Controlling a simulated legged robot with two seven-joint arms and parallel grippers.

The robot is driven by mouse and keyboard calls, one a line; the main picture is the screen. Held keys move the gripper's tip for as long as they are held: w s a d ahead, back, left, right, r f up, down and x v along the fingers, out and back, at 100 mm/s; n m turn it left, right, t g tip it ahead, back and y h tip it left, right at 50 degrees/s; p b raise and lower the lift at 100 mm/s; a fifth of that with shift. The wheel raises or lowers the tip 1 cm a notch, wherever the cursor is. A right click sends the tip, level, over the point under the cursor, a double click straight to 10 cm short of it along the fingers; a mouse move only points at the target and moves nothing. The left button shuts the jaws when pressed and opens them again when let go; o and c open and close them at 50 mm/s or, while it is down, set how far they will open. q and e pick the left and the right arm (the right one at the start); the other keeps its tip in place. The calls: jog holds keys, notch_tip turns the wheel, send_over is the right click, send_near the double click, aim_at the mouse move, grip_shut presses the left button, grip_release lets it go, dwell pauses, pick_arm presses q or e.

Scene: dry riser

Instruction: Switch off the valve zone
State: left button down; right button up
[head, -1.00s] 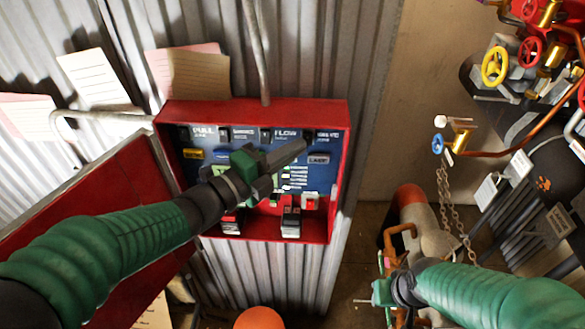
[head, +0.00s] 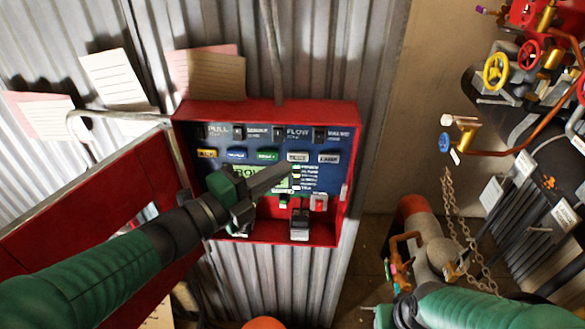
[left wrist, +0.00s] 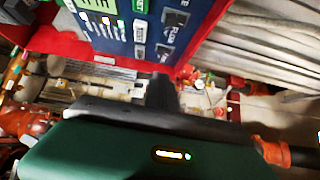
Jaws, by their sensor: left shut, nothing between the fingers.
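The red control box (head: 270,110) hangs on the corrugated wall with its door swung open to the left. Its blue panel (head: 345,143) has labels, coloured buttons and a green screen, and shows tilted at the top of the left wrist view (left wrist: 140,28). Black and red switches (head: 300,222) sit in the lower part of the box. Which one is the valve zone switch I cannot tell. My left gripper (head: 285,172) is shut and empty, in front of the panel, covering part of the screen; contact cannot be told. My right gripper (head: 372,316) is partly visible at the bottom; its fingers are unclear.
The open red door (head: 110,190) stands left of the box. Paper notes (head: 208,75) hang above. Red and yellow valve wheels (head: 497,71), a blue-handled valve (head: 445,143), pipes and chains fill the right side. An orange round object (head: 264,323) is at the bottom edge.

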pick_arm(q)
jog(key=s+a, duration=0.2)
jog(key=s, duration=0.2)
jog(key=w+a+f+n+t+y, duration=0.2)
jog(key=w+a+f+n+y, duration=0.45)
jog(key=n, duration=0.25)
jog(key=s+a+f+n+g+y, duration=0.2)
jog(key=a+f+n+y, duration=0.1)
jog(key=f+n, duration=0.3)
jog(key=s+a+f+n+g+y, duration=0.1)
jog(key=a+f+n+g+y, duration=0.2)
jog(key=f, duration=0.4)
jog(key=s+d+f+n+g, duration=0.1)
jog(key=s+f+n+g, duration=0.6)
jog(key=s, duration=0.7)
notch_tip(320, 180, down, 5)
jog(key=shift+s+r+n, duration=0.2)
jog(key=shift+s+n, duration=0.15)
jog(key=shift+n, duration=0.75)
pick_arm(e)
jog(key=shift+s+d+f, duration=0.1)
jog(key=shift+d+f, duration=0.15)
jog(key=shift+f, duration=0.1)
